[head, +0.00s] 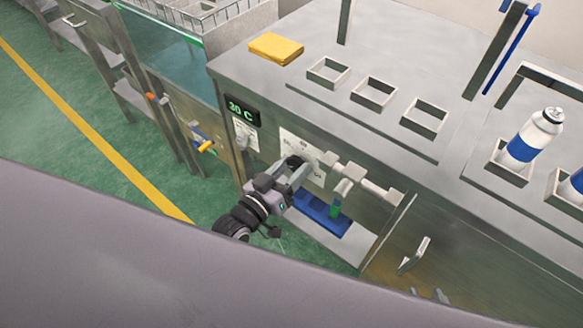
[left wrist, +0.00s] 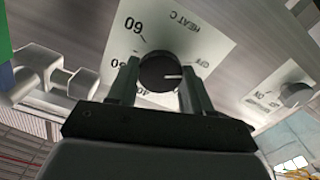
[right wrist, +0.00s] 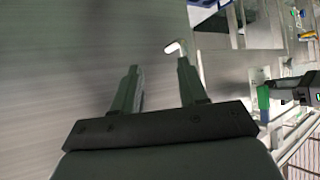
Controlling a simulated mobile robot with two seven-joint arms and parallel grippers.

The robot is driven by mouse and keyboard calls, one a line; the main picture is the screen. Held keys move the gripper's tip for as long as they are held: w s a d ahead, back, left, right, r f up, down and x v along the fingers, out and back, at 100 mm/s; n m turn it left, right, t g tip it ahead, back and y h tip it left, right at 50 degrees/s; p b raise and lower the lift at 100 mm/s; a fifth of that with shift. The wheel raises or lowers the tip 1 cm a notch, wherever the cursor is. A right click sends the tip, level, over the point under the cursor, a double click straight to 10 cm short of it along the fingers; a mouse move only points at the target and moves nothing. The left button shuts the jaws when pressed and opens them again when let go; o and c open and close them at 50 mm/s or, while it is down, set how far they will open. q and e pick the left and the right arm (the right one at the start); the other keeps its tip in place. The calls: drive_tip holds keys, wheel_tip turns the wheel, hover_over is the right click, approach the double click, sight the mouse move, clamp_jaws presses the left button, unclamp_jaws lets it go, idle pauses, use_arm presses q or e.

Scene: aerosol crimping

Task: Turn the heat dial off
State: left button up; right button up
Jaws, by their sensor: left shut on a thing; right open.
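The heat dial (left wrist: 160,72) is a round dark knob on a white plate with printed numbers, on the front of the steel bench. Its white pointer line points right in the left wrist view, toward small lettering partly hidden by a finger. My left gripper (left wrist: 160,88) is shut on the dial, one finger on each side. My right gripper (right wrist: 158,85) is open and empty in front of a plain grey metal surface.
A green display (head: 242,110) reads 30 C, left of the dial. A second small knob (left wrist: 294,94) sits beside the dial plate. A pipe with a valve (head: 362,180) is close on the right, above a blue tray (head: 315,212). A door handle (head: 414,256) sticks out further right.

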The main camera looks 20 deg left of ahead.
use_arm(q)
drive_tip(key=o, duration=1)
drive_tip(key=shift+o, duration=0.2)
drive_tip(key=shift+s, duration=0.1)
drive_tip(key=v, duration=0.7)
drive_tip(key=shift+p, duration=0.3)
